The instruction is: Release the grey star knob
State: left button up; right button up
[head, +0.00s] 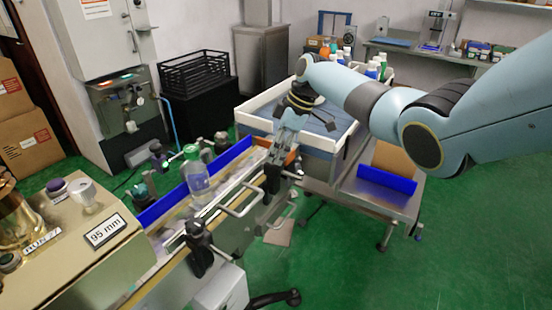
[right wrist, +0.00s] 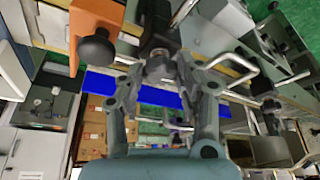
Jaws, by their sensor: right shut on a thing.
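My right gripper (head: 274,160) reaches down to the far end of the conveyor rail, at a black clamp (head: 271,178). In the right wrist view my right gripper (right wrist: 160,72) has its fingers closed in from both sides on a small dark grey knob (right wrist: 157,66), which I take to be the grey star knob. The knob sits at the end of a black clamp body (right wrist: 158,28). In the head view the fingers mostly hide the knob, so its star shape cannot be made out. My left gripper is not in view.
A clear bottle (head: 197,181) with a green cap stands on the conveyor beside a blue guide (head: 175,200). Another black clamp (head: 199,245) and a bent metal handle (head: 243,203) stand along the near side. A white-rimmed tray table (head: 258,101) is behind.

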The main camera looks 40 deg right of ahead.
jog(key=n+g+b, duration=0.1)
jog(key=n+b, duration=0.3)
jog(key=b, duration=0.1)
jog(key=n+g+b, duration=0.2)
jog(key=n+b, duration=0.2)
jog(key=b, duration=0.1)
jog(key=n+g+b, duration=0.1)
jog(key=n+b, duration=0.3)
jog(key=shift+w+f+n+g+b, duration=0.2)
jog(key=shift+w+n+g+b, duration=0.1)
jog(key=shift+w+n+b, duration=0.1)
jog(key=shift+r+n+g+b, duration=0.1)
jog(key=shift+n+g+b, duration=0.3)
jog(key=shift+n+b, duration=0.55)
jog(key=shift+r+n+h+b, duration=0.1)
jog(key=shift+n+h+b, duration=0.35)
jog(key=shift+n, duration=0.4)
jog(key=shift+g, duration=0.3)
jog(key=o, duration=1.1)
jog(key=shift+w, duration=0.1)
jog(key=shift+o, duration=0.2)
